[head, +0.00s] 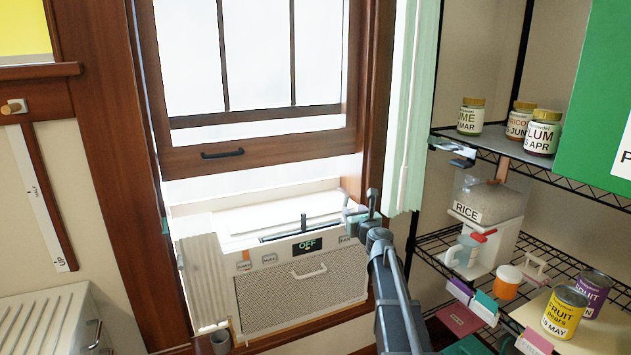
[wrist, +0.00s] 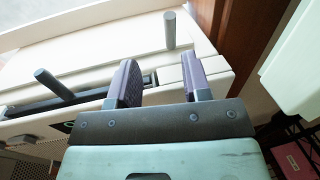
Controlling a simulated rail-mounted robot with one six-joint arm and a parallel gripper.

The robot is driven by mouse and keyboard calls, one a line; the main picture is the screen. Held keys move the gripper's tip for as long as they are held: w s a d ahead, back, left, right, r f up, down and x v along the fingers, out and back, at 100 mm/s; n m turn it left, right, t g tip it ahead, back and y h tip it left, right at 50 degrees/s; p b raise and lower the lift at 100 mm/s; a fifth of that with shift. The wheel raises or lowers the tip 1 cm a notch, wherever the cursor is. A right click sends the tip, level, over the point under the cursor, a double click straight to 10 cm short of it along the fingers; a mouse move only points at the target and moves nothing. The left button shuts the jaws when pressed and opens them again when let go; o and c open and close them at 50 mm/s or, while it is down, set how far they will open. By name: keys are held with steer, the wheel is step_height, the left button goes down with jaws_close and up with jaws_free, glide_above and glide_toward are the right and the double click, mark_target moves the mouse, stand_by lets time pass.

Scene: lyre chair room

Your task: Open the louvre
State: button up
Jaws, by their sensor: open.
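A white window air conditioner (head: 300,280) sits in the window opening, with a small display reading OFF. A dark louvre slot (head: 285,235) runs along its top front, with a grey upright peg (head: 304,222) standing at it. In the wrist view the slot (wrist: 85,97) and that peg (wrist: 54,85) are left of my gripper (wrist: 163,80). A second grey peg (wrist: 169,30) stands beyond the fingers on the top. My gripper (head: 356,214) is open at the unit's right top corner. Contact with the unit cannot be told.
The raised window sash (head: 255,150) with a black handle is above the unit. A pale green curtain (head: 412,110) hangs at the right. Wire shelves (head: 455,240) with jars, a rice bin and cans stand on the right. A white ribbed unit (head: 50,315) is at lower left.

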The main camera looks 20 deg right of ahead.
mark_target(347, 200)
steer(key=shift+m, duration=0.7)
steer(key=w, duration=0.3)
steer(key=w+d, duration=0.1)
steer(key=w, duration=0.3)
steer(key=w+d, duration=0.1)
steer(key=w, duration=0.2)
steer(key=shift+w, duration=0.15)
jaws_close()
